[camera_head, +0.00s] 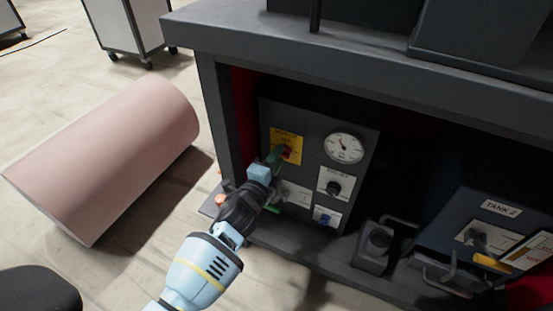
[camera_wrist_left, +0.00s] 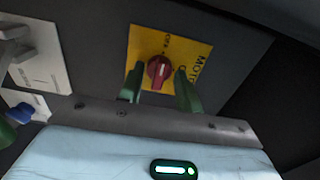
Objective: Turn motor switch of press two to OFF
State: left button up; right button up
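The motor switch is a red knob (camera_wrist_left: 159,71) on a yellow plate (camera_wrist_left: 142,42) with partly readable lettering. In the head view the knob (camera_head: 286,152) and plate (camera_head: 291,138) sit at the upper left of a dark control panel (camera_head: 303,117). In the left wrist view my left gripper (camera_wrist_left: 160,88) is open, with one green finger on each side of the knob. Gaps show beside the knob; I cannot tell whether either finger touches it. In the head view the gripper (camera_head: 275,157) partly covers the switch. My right gripper is in neither view.
The panel also holds a round gauge (camera_head: 344,148), a black knob (camera_head: 333,188) and a blue switch (camera_head: 321,217). A thick bench top (camera_head: 330,57) overhangs it. A Tank 2 box (camera_head: 460,215) stands right.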

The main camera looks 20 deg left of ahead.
pick_arm(q)
jog(key=s+p, duration=0.2)
jog(key=s, duration=0.5)
jog(key=shift+s+a, duration=0.15)
jog(key=shift+s, duration=0.25)
